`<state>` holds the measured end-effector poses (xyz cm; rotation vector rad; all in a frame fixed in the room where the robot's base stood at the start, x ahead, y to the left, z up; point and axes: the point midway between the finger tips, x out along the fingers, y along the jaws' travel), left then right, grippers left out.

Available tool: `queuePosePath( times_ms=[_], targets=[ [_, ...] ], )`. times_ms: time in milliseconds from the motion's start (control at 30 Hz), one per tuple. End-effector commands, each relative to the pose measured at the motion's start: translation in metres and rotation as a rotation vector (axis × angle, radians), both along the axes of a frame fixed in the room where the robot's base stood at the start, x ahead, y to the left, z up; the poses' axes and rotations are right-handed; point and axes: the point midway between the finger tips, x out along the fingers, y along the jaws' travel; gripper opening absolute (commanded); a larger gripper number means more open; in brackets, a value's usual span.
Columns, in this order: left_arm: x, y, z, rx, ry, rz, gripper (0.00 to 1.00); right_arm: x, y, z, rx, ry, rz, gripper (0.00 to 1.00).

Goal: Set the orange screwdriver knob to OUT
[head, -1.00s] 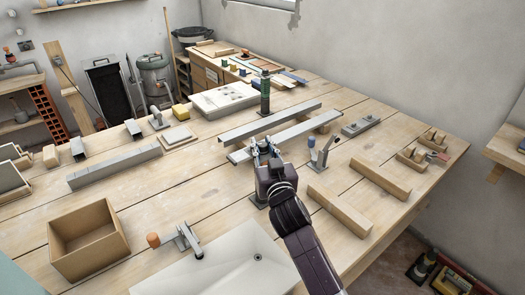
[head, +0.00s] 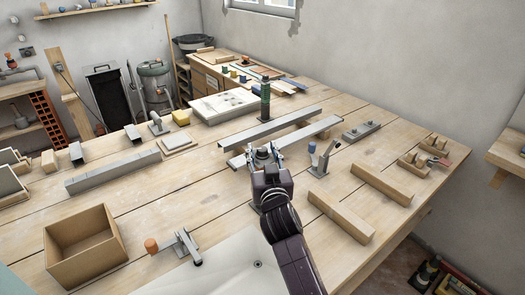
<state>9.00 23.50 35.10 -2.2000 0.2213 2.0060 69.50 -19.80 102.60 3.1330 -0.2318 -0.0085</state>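An orange knob (head: 151,245) sits at the left end of a grey metal fitting (head: 181,243) on the bench, just behind the white sink and right of the open wooden box. No OUT marking is readable at this size. My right gripper (head: 262,154) is over the middle of the bench, at the near ends of two long grey metal bars, well to the right of and farther back than the knob. Its fingers look spread apart, and nothing is clearly held; whether it touches the bars cannot be told. My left gripper is not in view.
The white sink (head: 215,275) is at the front, with an open wooden box (head: 82,262) to its left. Metal bars (head: 270,128), a green post (head: 265,100), a lever fitting (head: 321,160) and wooden blocks (head: 341,217) surround my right gripper.

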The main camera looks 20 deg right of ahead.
Motion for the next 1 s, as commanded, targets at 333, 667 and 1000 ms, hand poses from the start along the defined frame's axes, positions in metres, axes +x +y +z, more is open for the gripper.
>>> queuePosePath(
  times_ms=[333, 667, 1000],
  targets=[
    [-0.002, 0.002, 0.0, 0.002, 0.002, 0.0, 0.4, -0.007, 0.001, 0.001, 0.001, -0.003, 0.001, 0.4],
    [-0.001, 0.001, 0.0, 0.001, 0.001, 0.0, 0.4, -0.057, 0.009, 0.0, 0.002, 0.0, 0.001, 0.4],
    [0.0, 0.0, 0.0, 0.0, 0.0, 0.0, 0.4, -0.074, 0.011, 0.001, 0.0, -0.002, 0.001, 0.4]
  ],
)
